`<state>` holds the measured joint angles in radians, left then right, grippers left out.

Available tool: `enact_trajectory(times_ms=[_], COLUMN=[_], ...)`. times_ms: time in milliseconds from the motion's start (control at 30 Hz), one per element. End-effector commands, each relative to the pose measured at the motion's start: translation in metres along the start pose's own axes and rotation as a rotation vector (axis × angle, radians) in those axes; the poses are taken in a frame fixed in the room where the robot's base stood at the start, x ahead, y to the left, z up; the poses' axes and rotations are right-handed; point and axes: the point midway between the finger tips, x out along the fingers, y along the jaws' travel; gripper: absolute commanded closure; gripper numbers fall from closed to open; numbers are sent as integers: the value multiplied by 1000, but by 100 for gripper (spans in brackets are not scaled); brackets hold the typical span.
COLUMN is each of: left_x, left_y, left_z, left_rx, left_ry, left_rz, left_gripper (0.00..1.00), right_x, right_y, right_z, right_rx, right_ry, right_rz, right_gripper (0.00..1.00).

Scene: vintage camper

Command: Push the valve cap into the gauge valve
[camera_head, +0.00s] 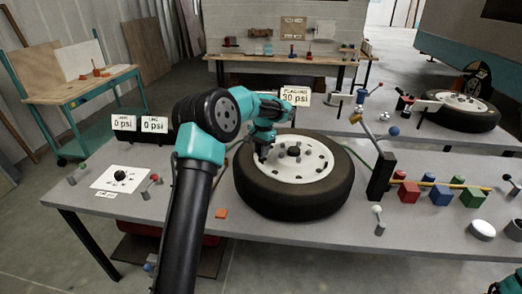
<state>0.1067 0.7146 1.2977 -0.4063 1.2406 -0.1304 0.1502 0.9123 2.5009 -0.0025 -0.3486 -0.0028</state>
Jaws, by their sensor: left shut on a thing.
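My left gripper (263,152) reaches down over the left part of the wheel (295,203), which lies flat on the table. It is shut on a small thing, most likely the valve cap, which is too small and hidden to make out. The fingertips are close to the left side of the white rim (312,166). I cannot pick out the gauge valve with certainty, nor tell whether the held thing touches it. My right gripper is not in view.
The grey table (140,222) carries a white card (119,178) at left and an orange square (221,213) before the tire. A black upright block (381,177) with a rod stands right of it. Red (408,192), blue (441,195) and green (472,197) blocks stand further right.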

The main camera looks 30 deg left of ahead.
Motion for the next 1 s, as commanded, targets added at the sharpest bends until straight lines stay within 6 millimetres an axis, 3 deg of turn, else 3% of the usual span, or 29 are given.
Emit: enact_trajectory(times_ms=[767,800,1000], left_x=[12,12,12], left_y=[0,0,0], left_z=[-1,-1,-1], left_rx=[0,0,0], left_ry=[-1,0,0], left_rz=[0,0,0], left_gripper=[94,66,47], right_x=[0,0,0], right_y=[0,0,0], right_z=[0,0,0], right_rx=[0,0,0], right_ry=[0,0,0], right_rz=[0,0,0], right_gripper=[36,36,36])
